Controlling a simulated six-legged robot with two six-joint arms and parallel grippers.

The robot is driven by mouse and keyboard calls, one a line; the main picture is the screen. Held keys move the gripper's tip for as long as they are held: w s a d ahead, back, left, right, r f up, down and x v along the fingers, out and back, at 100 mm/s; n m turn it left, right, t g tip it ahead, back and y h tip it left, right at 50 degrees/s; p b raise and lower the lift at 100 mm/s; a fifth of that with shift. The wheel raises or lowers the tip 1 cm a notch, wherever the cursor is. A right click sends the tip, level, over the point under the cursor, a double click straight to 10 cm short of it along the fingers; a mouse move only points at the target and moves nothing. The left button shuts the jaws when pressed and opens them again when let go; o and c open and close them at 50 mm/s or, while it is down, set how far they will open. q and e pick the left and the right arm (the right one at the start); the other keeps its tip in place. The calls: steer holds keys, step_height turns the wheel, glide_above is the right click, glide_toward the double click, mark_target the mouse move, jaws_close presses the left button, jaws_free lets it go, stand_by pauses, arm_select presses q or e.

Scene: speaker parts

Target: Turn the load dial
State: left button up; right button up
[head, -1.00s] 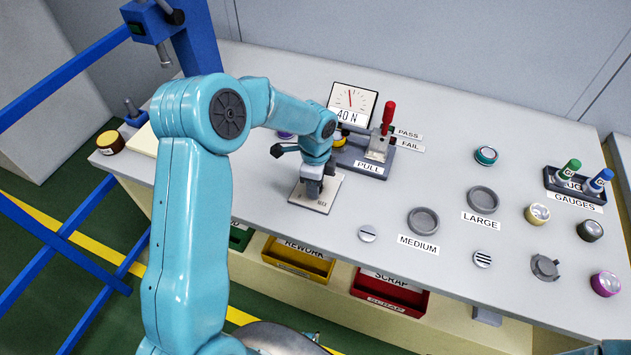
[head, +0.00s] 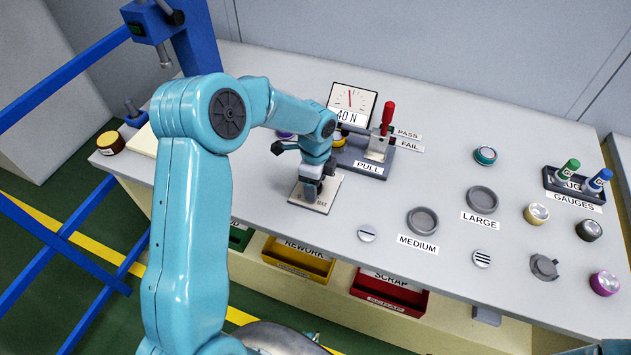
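My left gripper (head: 312,188) points down over a pale square plate (head: 324,201) on the bench, which has small dark lettering at its near right corner. The gripper covers the middle of the plate, so any dial there is hidden; I cannot tell whether its fingers are open or closed. Behind it stands the pull tester (head: 362,163) with a red-handled lever (head: 388,115) and a gauge (head: 351,103) reading 40 N. My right gripper is out of view; only a bit of teal arm shows at the lower right edge.
Medium (head: 423,221) and large (head: 482,199) round holders sit on the bench to the right. Several small round parts lie around them. A gauge rack (head: 572,187) is at the far right. Yellow rework (head: 299,257) and red scrap (head: 389,292) bins are under the front edge.

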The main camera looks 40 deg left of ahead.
arm_select(q)
step_height(320, 180, up, 16)
steer(key=shift+r, duration=0.2)
stand_by(0.8)
